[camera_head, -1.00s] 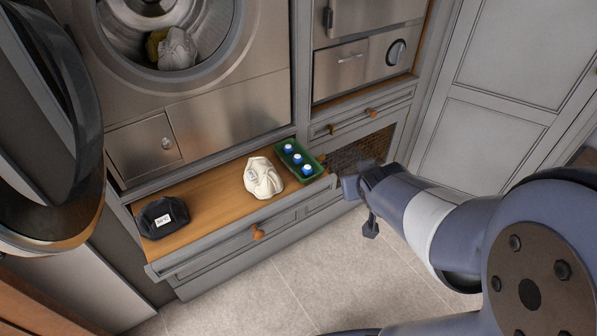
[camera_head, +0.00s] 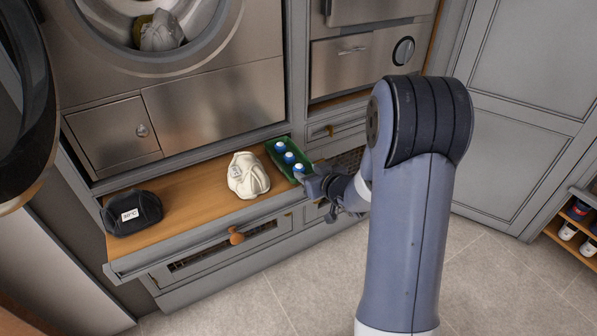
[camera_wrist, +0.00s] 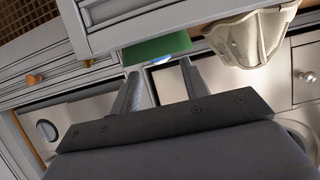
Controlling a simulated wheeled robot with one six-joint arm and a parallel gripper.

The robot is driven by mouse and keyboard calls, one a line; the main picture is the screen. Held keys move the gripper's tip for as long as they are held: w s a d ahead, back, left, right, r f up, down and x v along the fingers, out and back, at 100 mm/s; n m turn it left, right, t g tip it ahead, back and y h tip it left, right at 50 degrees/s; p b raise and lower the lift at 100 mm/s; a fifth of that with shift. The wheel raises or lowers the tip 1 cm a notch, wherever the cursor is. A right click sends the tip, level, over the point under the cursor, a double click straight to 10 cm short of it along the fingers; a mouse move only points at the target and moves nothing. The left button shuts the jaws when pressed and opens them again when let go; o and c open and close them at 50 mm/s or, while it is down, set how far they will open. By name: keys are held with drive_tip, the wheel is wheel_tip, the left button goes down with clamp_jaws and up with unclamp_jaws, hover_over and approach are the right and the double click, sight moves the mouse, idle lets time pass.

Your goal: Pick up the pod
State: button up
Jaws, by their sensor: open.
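Three small pods with blue bodies and white tops (camera_head: 289,157) stand in a row in a green tray (camera_head: 299,154) at the right end of the pulled-out wooden shelf. My gripper (camera_head: 313,188) is open, at the tray's near right end, close to the nearest pod. Contact cannot be told. In the wrist view, the two fingers (camera_wrist: 158,78) are apart with nothing visibly held. The green tray (camera_wrist: 157,47) lies beyond them, and only a sliver of a blue pod (camera_wrist: 133,60) shows below its edge.
A white cloth item (camera_head: 247,175) sits left of the tray, and a black pouch with a white label (camera_head: 132,213) is at the shelf's left end. The round-doored machine (camera_head: 215,110) rises behind. The floor (camera_head: 300,280) in front is clear.

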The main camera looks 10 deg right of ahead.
sight(300, 168)
drive_tip(key=shift+x, duration=3.05)
drive_tip(key=shift+c, duration=0.4)
drive_tip(key=c, duration=0.6)
drive_tip(key=shift+c, duration=0.2)
